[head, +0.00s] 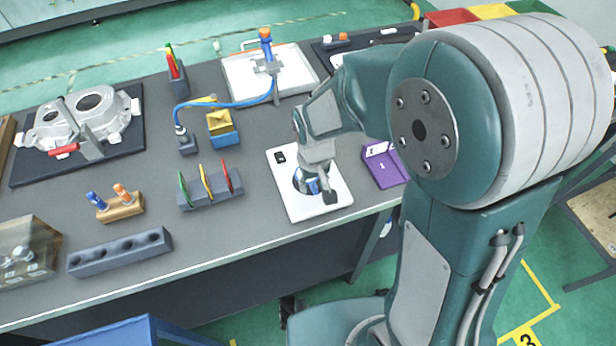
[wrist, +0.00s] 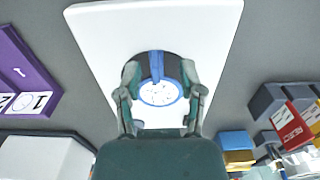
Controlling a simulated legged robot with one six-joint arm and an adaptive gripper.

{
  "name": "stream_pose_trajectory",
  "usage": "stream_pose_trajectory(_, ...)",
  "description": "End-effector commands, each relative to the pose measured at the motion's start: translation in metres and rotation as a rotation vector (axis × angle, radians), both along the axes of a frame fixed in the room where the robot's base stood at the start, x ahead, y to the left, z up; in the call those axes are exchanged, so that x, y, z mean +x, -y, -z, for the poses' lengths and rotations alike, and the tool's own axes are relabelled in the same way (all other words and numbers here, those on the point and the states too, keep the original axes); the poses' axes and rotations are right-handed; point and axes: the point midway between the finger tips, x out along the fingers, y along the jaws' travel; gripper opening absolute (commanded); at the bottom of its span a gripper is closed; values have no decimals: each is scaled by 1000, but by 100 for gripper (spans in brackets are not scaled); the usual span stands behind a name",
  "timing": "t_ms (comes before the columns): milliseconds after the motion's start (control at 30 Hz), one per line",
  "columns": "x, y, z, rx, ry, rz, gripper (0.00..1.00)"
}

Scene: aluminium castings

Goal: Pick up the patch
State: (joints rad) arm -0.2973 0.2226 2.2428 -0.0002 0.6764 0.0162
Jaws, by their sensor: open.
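A round piece with a white, marked face, a blue rim and a dark body with a blue stripe (wrist: 158,92) stands on a white board (wrist: 100,40); it seems to be the patch, though nothing labels it as such. My gripper (wrist: 160,82) is open, with one finger on each side of the piece. I cannot tell whether the fingers touch it. In the head view my gripper (head: 316,180) is low over the white board (head: 290,205), and the piece shows only as a blue bit (head: 312,186), mostly hidden by the gripper.
A purple block with white labels (head: 385,172) stands right of the board. A blue hose (head: 228,104) crosses behind. The table's front edge is close to the board.

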Motion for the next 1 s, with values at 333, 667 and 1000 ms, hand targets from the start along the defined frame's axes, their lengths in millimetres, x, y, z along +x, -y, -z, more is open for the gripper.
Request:
stream_pose_trajectory(333, 0, 1, 11, 1, 0, 2, 50)
stream_pose_trajectory(667, 0, 1, 11, 0, 0, 1, 0)
stream_pose_trajectory(1000, 0, 0, 5, 1, 2, 1, 0)
